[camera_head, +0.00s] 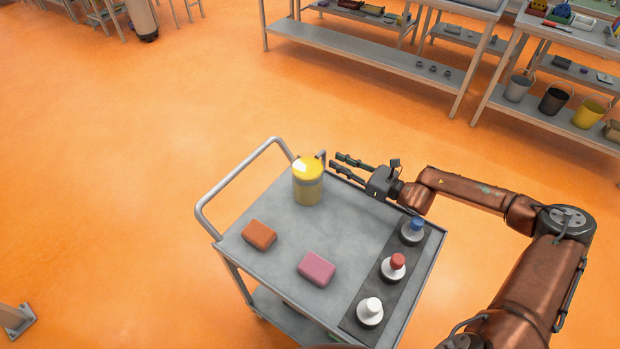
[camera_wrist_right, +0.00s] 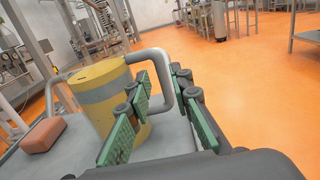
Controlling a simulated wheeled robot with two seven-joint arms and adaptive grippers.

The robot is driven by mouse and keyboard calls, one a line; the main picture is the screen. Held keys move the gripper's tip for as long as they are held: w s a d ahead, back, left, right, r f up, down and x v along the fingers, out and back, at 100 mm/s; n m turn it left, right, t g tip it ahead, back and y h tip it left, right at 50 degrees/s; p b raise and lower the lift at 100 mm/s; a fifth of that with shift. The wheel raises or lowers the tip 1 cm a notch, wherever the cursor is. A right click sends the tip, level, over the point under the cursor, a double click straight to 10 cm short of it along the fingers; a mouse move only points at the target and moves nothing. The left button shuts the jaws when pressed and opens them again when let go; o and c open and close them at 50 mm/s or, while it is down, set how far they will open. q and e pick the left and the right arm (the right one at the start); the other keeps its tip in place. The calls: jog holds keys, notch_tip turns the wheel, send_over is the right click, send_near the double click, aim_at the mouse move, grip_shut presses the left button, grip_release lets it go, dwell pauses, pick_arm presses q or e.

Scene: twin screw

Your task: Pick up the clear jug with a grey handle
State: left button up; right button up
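The jug (camera_head: 308,187) stands upright at the back left of the cart top and looks yellow. In the right wrist view the jug (camera_wrist_right: 87,95) shows a yellow body with a greyish band. What appears to be its grey handle (camera_wrist_right: 166,64) curves out on the right side there; in the head view it is mostly hidden behind the jug. My right gripper (camera_head: 336,163) is open and empty just right of the jug. In the right wrist view the fingers of my right gripper (camera_wrist_right: 160,96) spread apart, with the handle showing between them. My left gripper is not in view.
The grey cart (camera_head: 345,227) carries an orange block (camera_head: 259,235), a pink block (camera_head: 316,269) and a dark strip with blue-, red- and white-topped pieces. The cart's push rail (camera_head: 236,176) rises at the left. Shelving (camera_head: 350,44) stands beyond open orange floor.

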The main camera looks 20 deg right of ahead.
aim_at(324, 153)
jog(key=b+x, duration=0.1)
jog(key=x, duration=0.5)
jog(key=shift+a, duration=0.1)
jog(key=shift+c, duration=0.2)
grip_shut()
dwell(0.4)
jog(key=shift+w+r, duration=0.1)
jog(key=shift+r, duration=0.15)
